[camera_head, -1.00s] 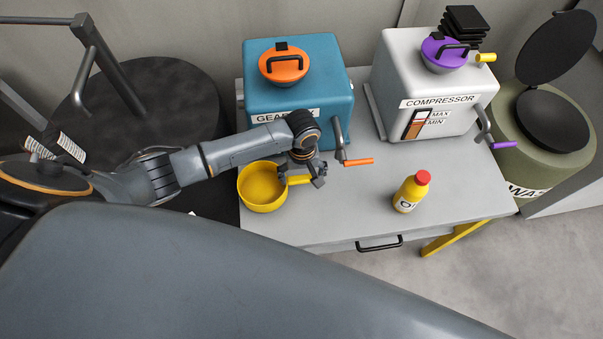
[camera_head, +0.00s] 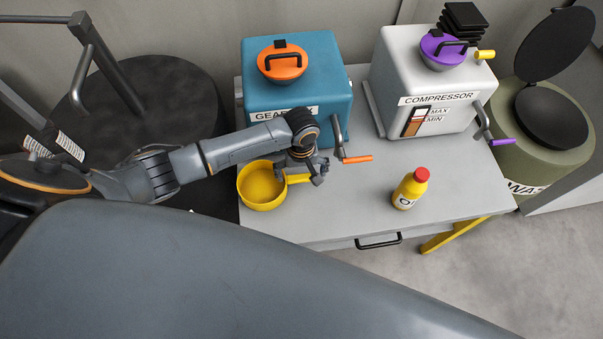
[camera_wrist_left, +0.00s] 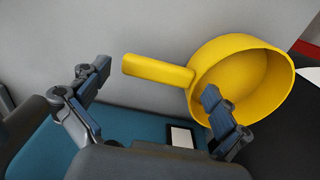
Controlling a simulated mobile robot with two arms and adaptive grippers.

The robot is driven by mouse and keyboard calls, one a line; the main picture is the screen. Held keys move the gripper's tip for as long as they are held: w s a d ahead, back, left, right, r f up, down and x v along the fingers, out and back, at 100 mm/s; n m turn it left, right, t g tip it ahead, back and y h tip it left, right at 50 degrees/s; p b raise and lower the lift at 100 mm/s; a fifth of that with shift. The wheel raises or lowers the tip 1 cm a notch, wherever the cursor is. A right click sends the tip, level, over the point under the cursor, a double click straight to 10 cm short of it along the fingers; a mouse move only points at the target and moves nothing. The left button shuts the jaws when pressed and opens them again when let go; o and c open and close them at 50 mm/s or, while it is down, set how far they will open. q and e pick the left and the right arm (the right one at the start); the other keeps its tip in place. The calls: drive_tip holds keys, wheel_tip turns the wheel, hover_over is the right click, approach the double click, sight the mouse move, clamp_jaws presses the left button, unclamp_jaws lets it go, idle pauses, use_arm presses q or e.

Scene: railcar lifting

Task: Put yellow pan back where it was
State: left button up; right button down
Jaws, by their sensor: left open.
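The yellow pan (camera_head: 261,186) stands upright on the left front part of the grey table, its handle pointing right. My left gripper (camera_head: 304,174) is over the handle, with its fingers apart. In the left wrist view the pan (camera_wrist_left: 245,80) is at the upper right, and its handle (camera_wrist_left: 158,71) lies across the gap between the open fingers (camera_wrist_left: 157,78). One finger overlaps the pan's bowl in that view. I cannot tell whether a finger touches the pan. My right gripper is not in view.
The blue gearbox (camera_head: 295,88) with an orange lid and orange-handled tap (camera_head: 356,159) stands just behind the pan. An oil bottle (camera_head: 411,188) stands to the right. The white compressor (camera_head: 420,80) and green waste bin (camera_head: 545,150) are farther right. Table space between pan and bottle is clear.

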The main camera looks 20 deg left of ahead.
use_arm(q)
wheel_tip(320, 180, up, 12)
drive_tip(key=shift+f, duration=0.25)
idle(0.6)
